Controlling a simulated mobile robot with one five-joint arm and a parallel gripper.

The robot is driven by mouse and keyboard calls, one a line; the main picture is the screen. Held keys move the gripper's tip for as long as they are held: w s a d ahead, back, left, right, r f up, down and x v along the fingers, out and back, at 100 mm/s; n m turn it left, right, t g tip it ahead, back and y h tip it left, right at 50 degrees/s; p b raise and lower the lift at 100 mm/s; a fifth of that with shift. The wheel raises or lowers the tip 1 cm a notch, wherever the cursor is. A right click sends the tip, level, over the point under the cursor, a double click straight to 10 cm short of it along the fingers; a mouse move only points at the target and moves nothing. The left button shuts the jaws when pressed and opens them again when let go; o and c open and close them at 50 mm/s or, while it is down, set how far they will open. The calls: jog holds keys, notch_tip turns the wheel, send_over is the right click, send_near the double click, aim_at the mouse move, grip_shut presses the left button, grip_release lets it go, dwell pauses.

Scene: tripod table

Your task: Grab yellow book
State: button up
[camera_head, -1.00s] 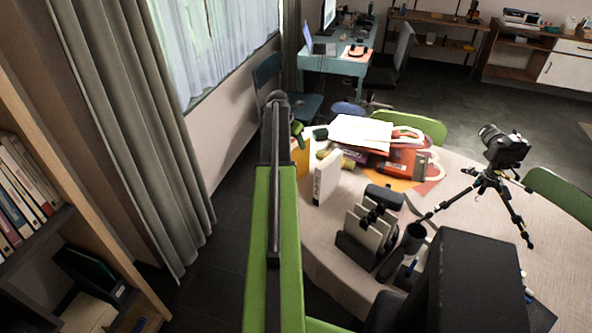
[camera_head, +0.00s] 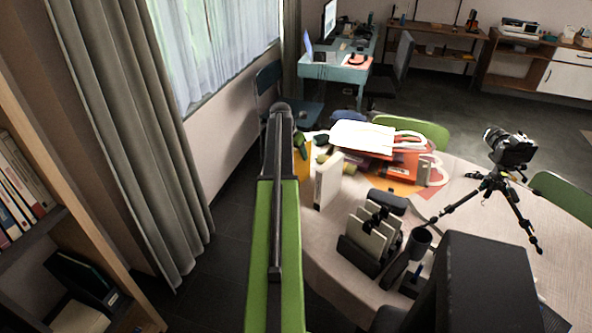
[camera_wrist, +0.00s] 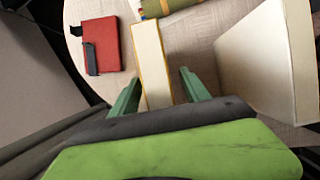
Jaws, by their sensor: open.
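In the wrist view the yellow book (camera_wrist: 151,50) stands on edge, a narrow block with cream page edges and thin yellow covers. My gripper (camera_wrist: 160,84) has its two green fingers spread, one on each side of the near end of the book. I cannot tell whether either finger touches it. In the head view a strip of the yellow book (camera_head: 304,154) shows just right of my arm. My gripper is hidden there behind the arm.
A white book (camera_head: 328,181) stands close to the right of the yellow book; it looks large in the wrist view (camera_wrist: 262,62). A red notebook (camera_wrist: 102,46) lies to the left. The round table (camera_head: 470,205) also bears a camera tripod (camera_head: 505,190) and a book holder (camera_head: 368,240).

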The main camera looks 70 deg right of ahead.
jog(key=shift+f, duration=0.1)
jog(key=shift+c, duration=0.2)
grip_shut()
dwell(1.3)
